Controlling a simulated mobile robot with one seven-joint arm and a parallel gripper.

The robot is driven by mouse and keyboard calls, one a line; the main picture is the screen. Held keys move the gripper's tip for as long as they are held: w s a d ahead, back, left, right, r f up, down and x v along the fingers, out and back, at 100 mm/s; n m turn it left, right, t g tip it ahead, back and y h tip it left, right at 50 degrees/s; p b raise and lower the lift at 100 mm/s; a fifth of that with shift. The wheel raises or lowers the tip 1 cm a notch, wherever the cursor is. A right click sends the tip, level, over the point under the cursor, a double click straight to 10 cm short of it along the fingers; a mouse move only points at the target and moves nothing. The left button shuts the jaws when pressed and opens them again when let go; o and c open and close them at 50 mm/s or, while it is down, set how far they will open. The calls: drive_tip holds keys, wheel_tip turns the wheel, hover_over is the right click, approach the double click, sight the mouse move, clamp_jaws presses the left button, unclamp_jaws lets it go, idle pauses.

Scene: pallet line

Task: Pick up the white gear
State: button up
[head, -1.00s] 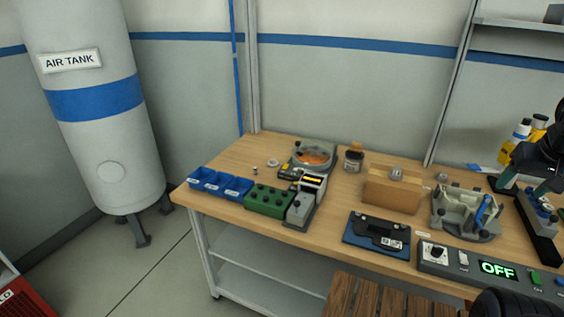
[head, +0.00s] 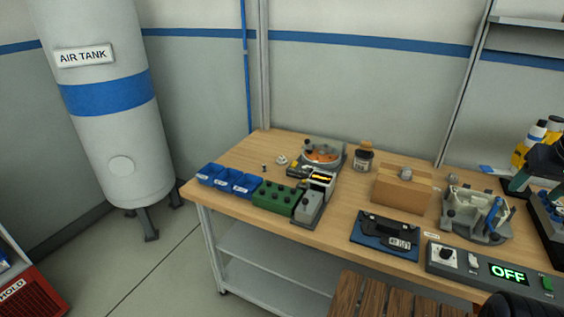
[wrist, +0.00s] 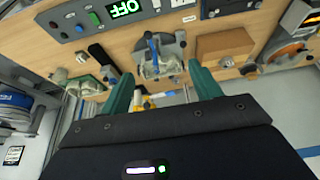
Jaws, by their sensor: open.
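A small whitish round part that looks like the white gear (head: 281,160) lies on the wooden bench (head: 240,155), left of the round dish with orange contents. It is too small to make out teeth. My gripper is at the right edge of the head view, partly cut off, well to the right of this part. In the wrist view my gripper (wrist: 163,85) shows two green fingers spread apart, with nothing between them. I cannot make out the white gear in the wrist view.
Blue bins (head: 228,181), a green block (head: 278,197) and the round dish (head: 322,154) surround the small part. A dark jar (head: 363,161), a cardboard box (head: 403,192), a grey fixture (head: 477,216) and an OFF control panel (head: 470,262) stand further right.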

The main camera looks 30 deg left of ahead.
drive_tip(key=shift+c, duration=1.4)
